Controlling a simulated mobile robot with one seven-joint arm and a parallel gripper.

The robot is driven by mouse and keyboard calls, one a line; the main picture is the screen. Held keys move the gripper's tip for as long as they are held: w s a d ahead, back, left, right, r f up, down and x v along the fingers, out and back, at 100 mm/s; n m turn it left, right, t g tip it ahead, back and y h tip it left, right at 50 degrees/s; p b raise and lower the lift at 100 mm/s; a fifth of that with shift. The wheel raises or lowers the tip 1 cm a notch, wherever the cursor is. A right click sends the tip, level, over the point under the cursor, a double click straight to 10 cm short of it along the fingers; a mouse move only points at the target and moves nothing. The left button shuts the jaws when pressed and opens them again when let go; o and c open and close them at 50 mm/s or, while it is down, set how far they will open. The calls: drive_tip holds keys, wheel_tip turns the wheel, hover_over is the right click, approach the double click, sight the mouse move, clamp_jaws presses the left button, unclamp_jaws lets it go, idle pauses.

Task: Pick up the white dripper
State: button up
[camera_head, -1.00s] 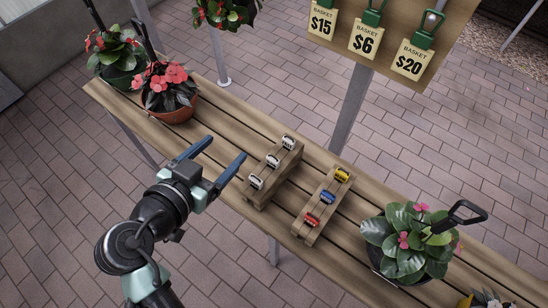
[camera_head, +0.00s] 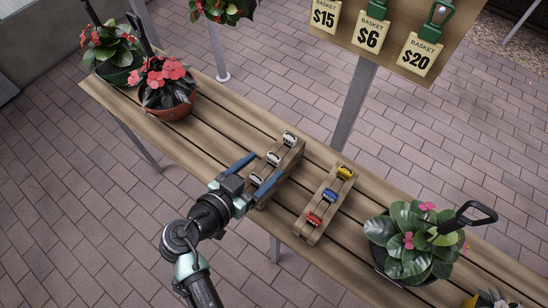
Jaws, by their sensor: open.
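Three small white drippers with dark markings stand in a row on a wooden block: a far one (camera_head: 289,139), a middle one (camera_head: 273,158) and a near one (camera_head: 257,179). My gripper (camera_head: 266,164) is open at the block, with its blue fingers pointing up and to the right. In the picture, the near dripper shows between the two fingers. The right finger hides part of the block. I cannot tell how high the fingers are or whether they touch anything.
A second wooden block (camera_head: 311,230) beside it holds a yellow (camera_head: 345,173), a blue (camera_head: 329,195) and a red (camera_head: 314,219) piece. Potted plants stand on the slatted table (camera_head: 216,116) at left and right (camera_head: 411,243). A price board (camera_head: 455,22) hangs behind.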

sight(272, 159)
drive_tip(key=x, duration=0.3)
drive_tip(key=shift+w+d, duration=0.1)
drive_tip(key=shift+w, duration=0.05)
drive_tip(key=c, duration=1.1)
wheel_tip(272, 159, up, 10)
drive_tip(key=shift+f+p, duration=0.1)
drive_tip(key=shift+p, duration=0.4)
